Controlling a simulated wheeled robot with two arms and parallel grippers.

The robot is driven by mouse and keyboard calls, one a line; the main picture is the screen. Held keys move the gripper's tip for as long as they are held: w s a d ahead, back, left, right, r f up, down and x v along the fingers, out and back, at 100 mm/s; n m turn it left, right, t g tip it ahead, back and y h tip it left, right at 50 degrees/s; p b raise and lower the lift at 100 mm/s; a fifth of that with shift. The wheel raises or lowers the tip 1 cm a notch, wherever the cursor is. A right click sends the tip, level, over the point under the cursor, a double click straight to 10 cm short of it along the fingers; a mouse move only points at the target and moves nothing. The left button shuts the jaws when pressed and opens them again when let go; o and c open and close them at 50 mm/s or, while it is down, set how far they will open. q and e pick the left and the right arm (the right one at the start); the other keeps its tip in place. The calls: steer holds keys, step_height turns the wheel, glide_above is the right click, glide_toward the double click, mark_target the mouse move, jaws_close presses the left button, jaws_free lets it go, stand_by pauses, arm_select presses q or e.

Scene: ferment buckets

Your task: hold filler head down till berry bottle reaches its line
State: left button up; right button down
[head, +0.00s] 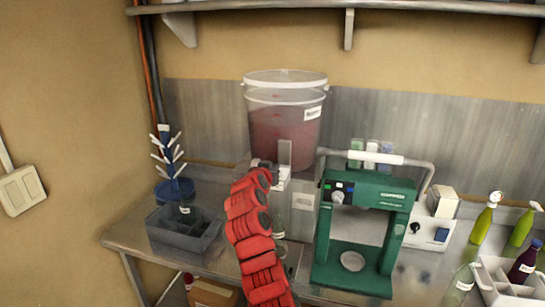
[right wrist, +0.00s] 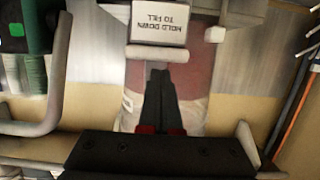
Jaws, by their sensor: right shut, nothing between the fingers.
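The filler head (head: 283,178) is a pale block with a grey upright, in front of the bucket of red liquid (head: 284,125). In the right wrist view its label (right wrist: 160,22) reads "HOLD DOWN TO FILL", upside down. My right gripper (right wrist: 158,74) is shut and empty, its black fingertips close to the label's edge; I cannot tell if they touch the head. In the head view my red right arm hides much of this area. A clear bottle (head: 279,222) stands below the head, partly hidden; its level and line cannot be made out. My left gripper is out of view.
A green capping machine (head: 357,262) with a raised handle stands right of the filler. A grey crate (head: 168,232) and a bottle tree (head: 172,160) stand left. Green bottles (head: 482,226) and a pale divided crate (head: 488,285) are at the right.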

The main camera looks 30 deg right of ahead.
steer(key=shift+f, duration=0.3)
steer(key=shift+f, duration=0.1)
step_height(320, 180, down, 9)
steer(key=b, duration=0.9)
steer(key=shift+b, duration=0.3)
steer(key=shift+a, duration=0.1)
stand_by(5.9)
